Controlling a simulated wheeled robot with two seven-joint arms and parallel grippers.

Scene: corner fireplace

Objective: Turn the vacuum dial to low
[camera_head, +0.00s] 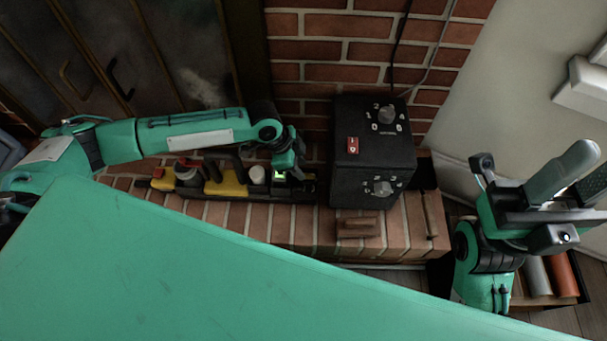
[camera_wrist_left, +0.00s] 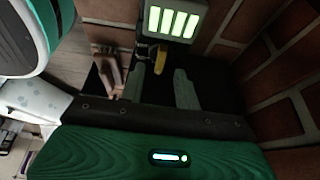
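A black box (camera_head: 345,185) stands on the brick hearth and carries two grey dials with numbers around them. The upper dial (camera_head: 386,115) has small lettering below it that I cannot read for sure. The lower dial (camera_head: 382,187) is on the front side. Which one is the vacuum dial I cannot tell. My left gripper (camera_head: 291,168) is left of the box, apart from both dials. In the left wrist view its two fingers (camera_wrist_left: 160,88) are spread with nothing clearly held. My right gripper (camera_head: 578,178) is at the right, away from the box, its fingers apart.
A red switch (camera_head: 352,145) is on the box. A dark tray with yellow items (camera_head: 227,184) lies on the hearth left of it. A wooden block (camera_head: 358,226) lies in front. A panel with lit green bars (camera_wrist_left: 172,20) shows in the wrist view. Brick wall (camera_head: 320,50) stands behind.

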